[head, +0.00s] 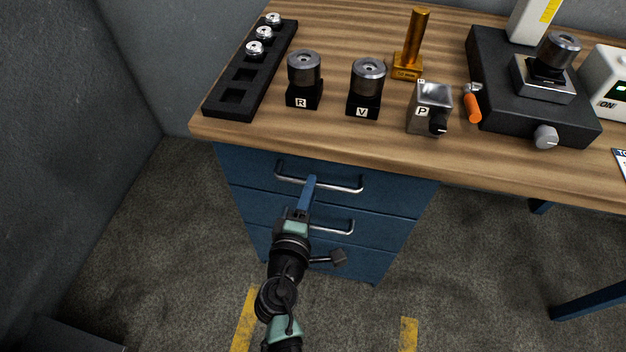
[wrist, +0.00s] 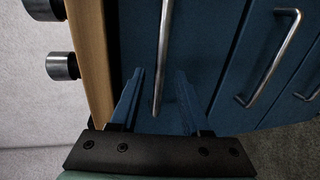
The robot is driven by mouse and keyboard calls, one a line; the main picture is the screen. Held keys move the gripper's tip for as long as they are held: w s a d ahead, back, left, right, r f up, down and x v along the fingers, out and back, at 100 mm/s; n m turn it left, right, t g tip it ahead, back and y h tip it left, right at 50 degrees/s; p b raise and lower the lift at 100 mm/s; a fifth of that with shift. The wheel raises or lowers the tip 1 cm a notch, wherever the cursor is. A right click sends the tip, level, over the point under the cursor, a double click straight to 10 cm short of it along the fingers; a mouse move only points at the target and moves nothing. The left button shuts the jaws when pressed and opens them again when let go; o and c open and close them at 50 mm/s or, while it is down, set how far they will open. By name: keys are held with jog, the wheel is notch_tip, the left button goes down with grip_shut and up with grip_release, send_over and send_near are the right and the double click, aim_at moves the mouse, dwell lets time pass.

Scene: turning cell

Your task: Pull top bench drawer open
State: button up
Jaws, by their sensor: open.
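The top drawer (head: 245,167) of the blue bench cabinet looks shut, its front flush with the drawers below. Its silver bar handle (head: 342,188) runs across the front and also shows in the wrist view, as the long bar (wrist: 164,50). My gripper (head: 311,180) is at this handle, its blue fingers covering part of the bar in the head view. In the wrist view my gripper (wrist: 160,76) is open, with the handle bar showing between the two fingers. I cannot tell whether either finger touches the bar.
The second drawer's handle (head: 335,226) is just below and beside my gripper. The wooden bench top (head: 330,140) overhangs the drawers. On it stand a black rack (head: 237,101), holders R (head: 303,98) and V (head: 364,103), and block P (head: 428,108).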

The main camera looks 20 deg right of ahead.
jog(key=shift+x, duration=1.8)
grip_shut()
